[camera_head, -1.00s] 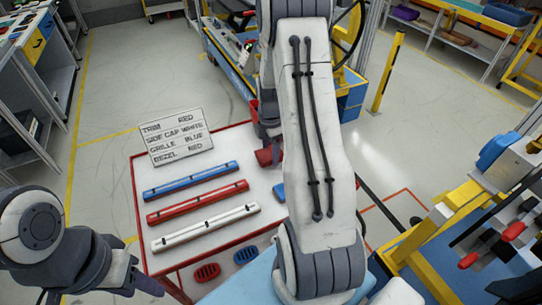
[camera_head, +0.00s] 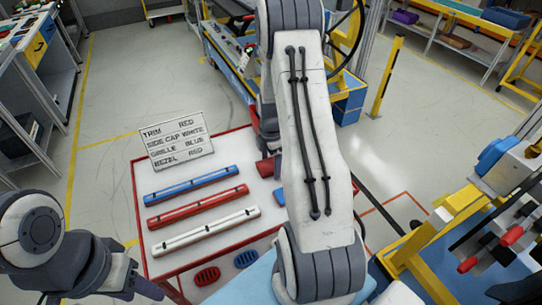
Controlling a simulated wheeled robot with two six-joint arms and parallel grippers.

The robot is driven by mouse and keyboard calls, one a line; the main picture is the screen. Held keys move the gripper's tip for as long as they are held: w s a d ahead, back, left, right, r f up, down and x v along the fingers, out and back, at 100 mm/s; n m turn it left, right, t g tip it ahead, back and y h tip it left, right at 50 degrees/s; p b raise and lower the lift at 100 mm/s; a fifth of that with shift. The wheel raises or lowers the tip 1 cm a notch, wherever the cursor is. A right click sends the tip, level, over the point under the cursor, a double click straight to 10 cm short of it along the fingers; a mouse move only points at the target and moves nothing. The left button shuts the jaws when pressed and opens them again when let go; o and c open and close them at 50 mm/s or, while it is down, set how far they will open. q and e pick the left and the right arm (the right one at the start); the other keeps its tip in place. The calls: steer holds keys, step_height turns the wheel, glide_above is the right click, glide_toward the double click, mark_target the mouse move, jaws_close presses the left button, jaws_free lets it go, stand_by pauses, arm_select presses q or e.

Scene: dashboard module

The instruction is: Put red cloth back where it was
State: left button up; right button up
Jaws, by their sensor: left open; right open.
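I cannot clearly make out a red cloth. A small red piece (camera_head: 265,169) lies on the white, red-edged table (camera_head: 220,152), partly hidden by my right arm; I cannot tell whether it is cloth. My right gripper (camera_head: 268,150) is open, just beyond that piece, mostly hidden behind my own forearm. I cannot tell whether it touches anything. My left gripper (camera_head: 150,289) is open and empty at the lower left, by the table's front left corner.
Blue (camera_head: 192,186), red (camera_head: 198,206) and white (camera_head: 207,230) trim bars lie on the table. A sign (camera_head: 178,142) stands behind them. Red (camera_head: 207,276) and blue (camera_head: 246,259) grilles lie in front. A yellow-framed rack (camera_head: 430,235) stands right. A blue cart (camera_head: 228,65) stands behind.

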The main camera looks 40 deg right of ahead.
mark_target(271, 164)
steer(key=shift+r, duration=0.5)
step_height(271, 164, up, 11)
steer(key=b, duration=0.2)
steer(key=s+a+r+m, duration=0.2)
steer(key=a+r, duration=0.1)
steer(key=a, duration=0.9)
steer(key=s+a+r+m, duration=0.2)
steer(key=s+a, duration=0.1)
steer(key=a, duration=0.8)
steer(key=s+a+m, duration=0.2)
steer(key=s+a, duration=0.3)
steer(key=s, duration=0.3)
steer(key=s+a+m+y, duration=0.1)
steer(key=s+a+m, duration=0.1)
steer(key=s+a, duration=0.3)
steer(key=s+r, duration=0.1)
steer(key=s, duration=0.2)
steer(key=shift+s+a, duration=0.15)
steer(key=shift+a, duration=0.2)
